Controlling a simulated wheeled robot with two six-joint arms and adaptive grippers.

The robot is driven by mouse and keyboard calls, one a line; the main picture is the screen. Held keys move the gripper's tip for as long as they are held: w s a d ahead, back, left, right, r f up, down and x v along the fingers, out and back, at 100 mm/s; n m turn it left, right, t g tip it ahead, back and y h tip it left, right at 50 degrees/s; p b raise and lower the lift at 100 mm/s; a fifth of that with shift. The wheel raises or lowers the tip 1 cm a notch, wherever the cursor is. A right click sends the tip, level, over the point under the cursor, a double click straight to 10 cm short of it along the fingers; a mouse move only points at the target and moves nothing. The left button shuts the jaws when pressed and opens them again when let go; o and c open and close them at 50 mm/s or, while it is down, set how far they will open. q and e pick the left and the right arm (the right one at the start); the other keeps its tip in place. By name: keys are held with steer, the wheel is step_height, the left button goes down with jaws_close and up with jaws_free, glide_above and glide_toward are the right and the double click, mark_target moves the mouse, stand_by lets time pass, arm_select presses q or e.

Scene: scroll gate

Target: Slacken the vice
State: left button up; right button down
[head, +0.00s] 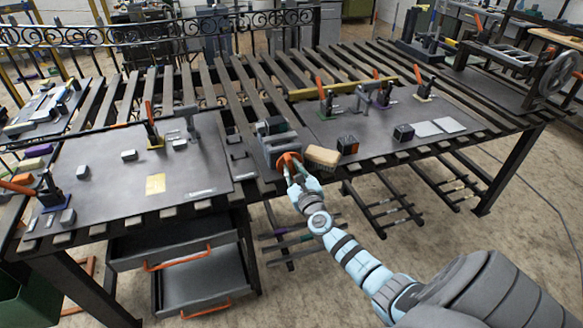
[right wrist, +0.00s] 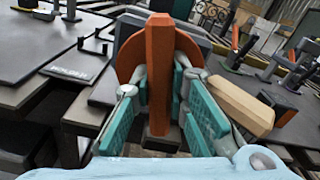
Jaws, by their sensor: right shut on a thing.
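The grey vice (head: 281,146) sits at the front edge of the slatted table, with a dark block (head: 275,125) at its top. Its orange handle (head: 288,160) faces me. In the right wrist view the handle is an upright orange bar (right wrist: 159,75) in front of a round orange disc (right wrist: 186,55). My right gripper (head: 291,168) is at the handle, its teal pads on either side of the bar, shut on it. The gripper hides part of the handle in the head view. My left gripper is not in view.
Metal plates with orange-handled clamps (head: 152,125) lie on both sides. Drawers (head: 185,262) hang below left.

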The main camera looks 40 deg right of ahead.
steer(key=shift+r, duration=0.15)
stand_by(0.3)
steer(key=c, duration=1.9)
jaws_free()
steer(key=o, duration=0.3)
steer(key=shift+w, duration=0.15)
steer(key=shift+o, duration=0.2)
steer(key=v, duration=1.2)
